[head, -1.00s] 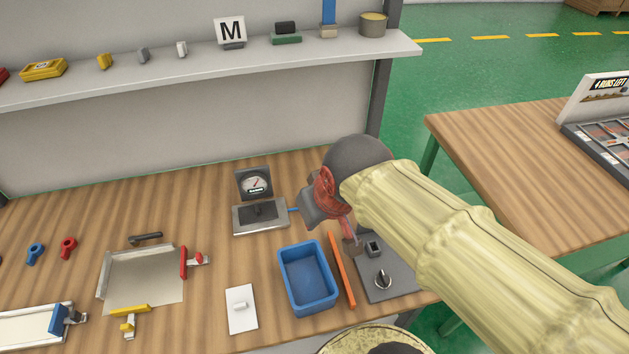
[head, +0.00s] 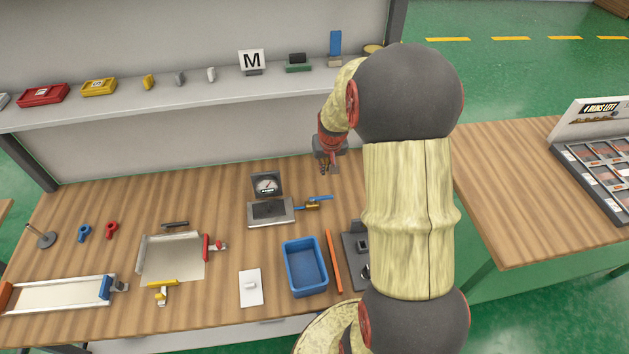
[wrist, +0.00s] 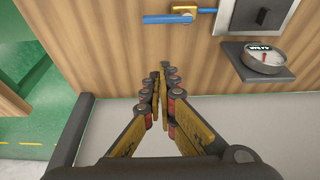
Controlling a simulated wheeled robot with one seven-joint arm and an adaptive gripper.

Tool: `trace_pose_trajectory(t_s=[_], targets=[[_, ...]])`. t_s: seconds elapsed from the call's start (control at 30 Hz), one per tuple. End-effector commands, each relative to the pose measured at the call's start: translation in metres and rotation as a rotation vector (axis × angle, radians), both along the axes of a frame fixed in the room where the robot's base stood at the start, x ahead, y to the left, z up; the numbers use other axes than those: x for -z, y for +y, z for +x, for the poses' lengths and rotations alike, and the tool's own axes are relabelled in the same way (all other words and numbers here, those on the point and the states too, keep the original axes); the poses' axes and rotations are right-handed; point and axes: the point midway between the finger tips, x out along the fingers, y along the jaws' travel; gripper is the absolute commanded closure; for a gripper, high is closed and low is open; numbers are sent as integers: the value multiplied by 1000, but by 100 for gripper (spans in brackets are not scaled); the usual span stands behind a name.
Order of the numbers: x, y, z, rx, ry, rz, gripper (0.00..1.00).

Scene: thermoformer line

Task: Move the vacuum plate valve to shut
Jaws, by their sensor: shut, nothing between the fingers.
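The vacuum plate (head: 257,218) is a grey-framed dark plate on the bench, with a round gauge (head: 266,185) behind it. The brass valve (head: 312,205) is at its right side, with a blue lever (head: 322,198) pointing away from the plate, roughly in line with the pipe. In the wrist view the lever (wrist: 168,19) lies at the top, beyond the fingertips, and the gauge (wrist: 264,58) at upper right. My gripper (head: 326,170) is shut and empty, behind the valve near the back of the bench, apart from the lever. In the wrist view my gripper (wrist: 161,78) shows its fingers together.
A blue bin (head: 304,266), an orange bar (head: 334,262) and a white card (head: 251,287) lie in front of the plate. A metal tray (head: 172,258) is to the left. A loaded shelf (head: 220,95) runs behind. My arm covers the bench's right part.

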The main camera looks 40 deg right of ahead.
Motion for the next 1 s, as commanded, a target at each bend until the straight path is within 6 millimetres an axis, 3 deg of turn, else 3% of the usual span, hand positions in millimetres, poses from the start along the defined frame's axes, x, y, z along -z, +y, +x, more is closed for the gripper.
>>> trace_pose_trajectory(t_s=[0.27,0.77,1.0], targets=[[26,-12,3,14,5,3,100],[104,-26,27,12,4,2,100],[101,-12,5,12,1,0,100]])
